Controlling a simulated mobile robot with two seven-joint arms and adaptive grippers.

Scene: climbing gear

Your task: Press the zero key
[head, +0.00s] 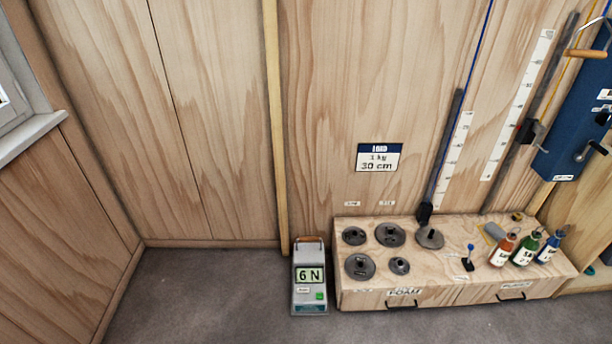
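A grey handheld-style meter (309,303) with a brown handle on top stands on the floor, left of the wooden bench. Its display (310,275) reads "6 N". A small green key (320,295) sits below the display at the right of its front face. A small white label (303,290) is to the left of the key, but its text is too small to read. Neither of my grippers is in the head view.
The wooden bench (372,290) holds several dark weight discs (361,267) and red, green and blue bottles (525,250). A blue wall panel (580,110) with handles is at the right. The grey floor (200,290) left of the meter is clear.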

